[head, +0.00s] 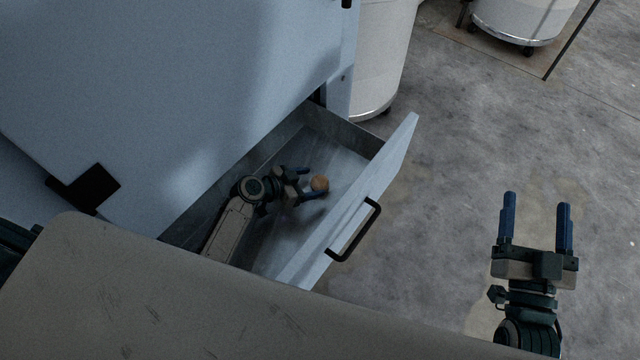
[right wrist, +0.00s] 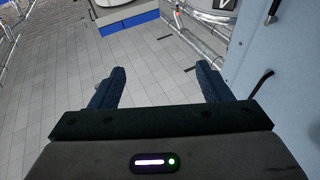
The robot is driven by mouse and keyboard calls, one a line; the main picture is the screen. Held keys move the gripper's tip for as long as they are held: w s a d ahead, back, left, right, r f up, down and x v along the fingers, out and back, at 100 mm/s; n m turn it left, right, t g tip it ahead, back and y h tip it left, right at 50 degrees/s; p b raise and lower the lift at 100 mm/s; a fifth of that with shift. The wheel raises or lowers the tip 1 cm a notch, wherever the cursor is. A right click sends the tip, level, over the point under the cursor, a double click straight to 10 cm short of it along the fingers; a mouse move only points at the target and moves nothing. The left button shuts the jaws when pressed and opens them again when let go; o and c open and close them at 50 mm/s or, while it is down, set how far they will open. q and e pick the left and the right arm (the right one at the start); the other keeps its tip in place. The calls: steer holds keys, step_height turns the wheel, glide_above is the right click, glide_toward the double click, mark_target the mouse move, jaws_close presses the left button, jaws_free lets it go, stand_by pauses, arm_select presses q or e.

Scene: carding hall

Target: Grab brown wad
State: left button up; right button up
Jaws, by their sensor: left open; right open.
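My right gripper (head: 536,208) is open and empty over the grey floor, right of the drawer. Its two blue fingers also show in the right wrist view (right wrist: 162,88), with nothing between them.
The drawer's front panel with a black handle (head: 356,232) stands out from a pale blue cabinet (head: 170,90). A grey-brown surface (head: 150,300) fills the lower left. White round bins (head: 378,55) stand behind. The floor at right is clear.

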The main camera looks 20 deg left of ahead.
mark_target(318, 182)
arm_select(q)
steer(key=shift+x, duration=1.4)
steer(key=c, duration=1)
steer(key=shift+c, duration=0.2)
arm_select(e)
steer(key=shift+r+t, duration=0.5)
steer(key=shift+r, duration=0.25)
arm_select(q)
steer(key=shift+r, duration=0.1)
